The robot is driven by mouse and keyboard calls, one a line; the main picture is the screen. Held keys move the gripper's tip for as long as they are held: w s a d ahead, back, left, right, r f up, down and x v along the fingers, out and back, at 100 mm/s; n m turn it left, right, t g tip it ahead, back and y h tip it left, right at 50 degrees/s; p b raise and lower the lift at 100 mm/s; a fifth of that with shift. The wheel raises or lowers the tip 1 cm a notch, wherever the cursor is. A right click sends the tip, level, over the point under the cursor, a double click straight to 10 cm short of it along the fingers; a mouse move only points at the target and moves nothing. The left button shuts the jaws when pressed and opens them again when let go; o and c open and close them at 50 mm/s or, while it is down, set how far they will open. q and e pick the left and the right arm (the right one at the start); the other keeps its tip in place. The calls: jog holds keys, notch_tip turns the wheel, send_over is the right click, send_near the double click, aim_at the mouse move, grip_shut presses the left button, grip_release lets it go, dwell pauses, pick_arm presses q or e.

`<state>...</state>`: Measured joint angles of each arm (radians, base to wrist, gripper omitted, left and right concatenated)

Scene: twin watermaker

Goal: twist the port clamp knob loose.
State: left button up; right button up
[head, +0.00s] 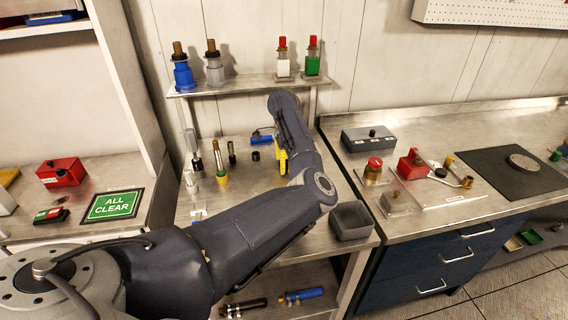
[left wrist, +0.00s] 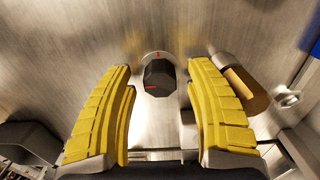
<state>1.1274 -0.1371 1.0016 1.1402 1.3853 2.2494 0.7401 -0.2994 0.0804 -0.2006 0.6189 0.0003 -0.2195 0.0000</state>
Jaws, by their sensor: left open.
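In the left wrist view, a dark faceted knob (left wrist: 158,78) with a red mark on its face sits on a round pale base against a brushed metal surface. A small red mark also shows on the base above it. My left gripper (left wrist: 161,68) has its two yellow fingers spread, one on each side of the knob, with visible gaps. In the head view only a bit of yellow finger (head: 282,161) shows past my left arm, over the middle bench. I cannot pick out the knob there. My right gripper is not in view.
A tan cylinder with a metal collar (left wrist: 240,86) lies close to the right finger. In the head view, a grey bin (head: 350,222) stands at the bench's front right. Several upright fittings, including a yellow-based one (head: 220,172), stand left of my arm. A shelf (head: 245,86) spans behind.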

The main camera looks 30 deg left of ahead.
pick_arm(q)
notch_tip(320, 180, up, 12)
dwell(0.6)
dwell(0.4)
